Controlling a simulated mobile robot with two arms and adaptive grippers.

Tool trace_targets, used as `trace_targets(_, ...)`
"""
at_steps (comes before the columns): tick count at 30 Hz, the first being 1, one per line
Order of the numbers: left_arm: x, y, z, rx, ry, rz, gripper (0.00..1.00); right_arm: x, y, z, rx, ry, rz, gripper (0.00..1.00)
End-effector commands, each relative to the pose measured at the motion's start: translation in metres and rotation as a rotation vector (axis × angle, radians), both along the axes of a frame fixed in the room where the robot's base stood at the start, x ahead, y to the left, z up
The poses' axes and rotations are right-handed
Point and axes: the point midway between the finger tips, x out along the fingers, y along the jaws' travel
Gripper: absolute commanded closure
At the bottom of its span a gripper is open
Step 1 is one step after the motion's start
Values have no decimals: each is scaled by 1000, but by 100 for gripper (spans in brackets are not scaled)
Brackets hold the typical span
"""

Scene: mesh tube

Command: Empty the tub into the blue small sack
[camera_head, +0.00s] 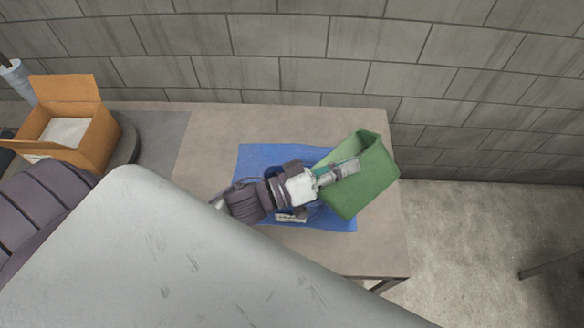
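The green tub (369,185) is tilted over the right side of the table, with its open side toward the upper left. My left gripper (347,169) reaches in from the left and its fingers lie across the tub's left rim, apparently shut on it; the exact contact is hard to see. A dark blue thing (272,174), perhaps the small sack, shows partly behind my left wrist; the arm hides most of it. What the tub holds cannot be seen. My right gripper is not in view.
A blue mat or cloth (256,157) lies flat on the table (215,130). A small pale item (291,217) shows below my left wrist. An open orange-brown box (99,139) stands at the left. A grey block wall (270,45) runs behind. The table's back-left part is clear.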

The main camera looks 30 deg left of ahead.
Motion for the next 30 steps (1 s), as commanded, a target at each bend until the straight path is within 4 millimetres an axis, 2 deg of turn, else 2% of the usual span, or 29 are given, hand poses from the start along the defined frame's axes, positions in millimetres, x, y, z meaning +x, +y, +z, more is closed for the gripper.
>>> trace_targets(1, 0, -2, 12, 20, -3, 0, 100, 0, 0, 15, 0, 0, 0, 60)
trace_targets(6, -1, -14, 22, 120, -18, 1, 100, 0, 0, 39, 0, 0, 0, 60)
trace_targets(8, -2, -20, 9, 167, -23, 2, 100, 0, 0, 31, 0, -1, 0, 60)
trace_targets(12, -4, -35, -5, 281, -39, 4, 100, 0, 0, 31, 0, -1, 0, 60)
trace_targets(17, -7, -58, -6, 405, -57, 7, 100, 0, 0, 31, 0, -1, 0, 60)
trace_targets(24, -11, -83, -28, 569, -76, 10, 100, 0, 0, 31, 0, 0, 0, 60)
trace_targets(30, -14, -108, -38, 751, -101, 12, 100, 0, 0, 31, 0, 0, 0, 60)
